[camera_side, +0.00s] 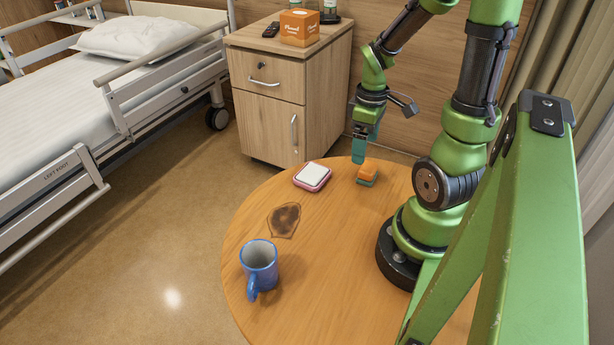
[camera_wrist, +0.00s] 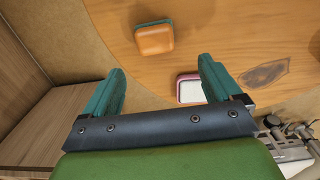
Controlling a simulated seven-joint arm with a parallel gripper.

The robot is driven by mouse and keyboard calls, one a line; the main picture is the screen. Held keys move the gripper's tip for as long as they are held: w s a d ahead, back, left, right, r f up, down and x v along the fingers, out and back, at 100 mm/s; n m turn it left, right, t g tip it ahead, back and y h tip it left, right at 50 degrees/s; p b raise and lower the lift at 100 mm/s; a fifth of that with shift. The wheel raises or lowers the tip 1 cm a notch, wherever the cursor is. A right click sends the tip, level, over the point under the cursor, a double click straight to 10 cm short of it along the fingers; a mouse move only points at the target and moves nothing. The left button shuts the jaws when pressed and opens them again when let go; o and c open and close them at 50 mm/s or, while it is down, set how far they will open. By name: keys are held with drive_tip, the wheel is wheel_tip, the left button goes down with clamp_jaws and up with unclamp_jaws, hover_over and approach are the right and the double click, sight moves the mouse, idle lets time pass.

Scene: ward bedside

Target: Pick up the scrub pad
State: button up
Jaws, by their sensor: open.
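The scrub pad (camera_side: 367,173), orange on top with a green layer below, lies on the round wooden table near its far edge. It also shows in the wrist view (camera_wrist: 155,39), ahead of and between the two fingers. My gripper (camera_side: 360,155) hangs above the table's far edge, just to the left of the pad in the side view. The pad is clear of the fingers.
A pink-edged white square item (camera_side: 313,177) lies left of the pad. A dark stain (camera_side: 284,219) and a blue mug (camera_side: 260,264) are nearer the front of the table (camera_side: 325,260). A bedside cabinet (camera_side: 275,95) stands behind the table, with a bed (camera_side: 85,90) to the left.

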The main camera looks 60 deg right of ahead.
sight(368, 173)
drive_tip(key=shift+d+f, duration=0.2)
drive_tip(key=shift+f, duration=3.6)
drive_tip(key=c, duration=1.1)
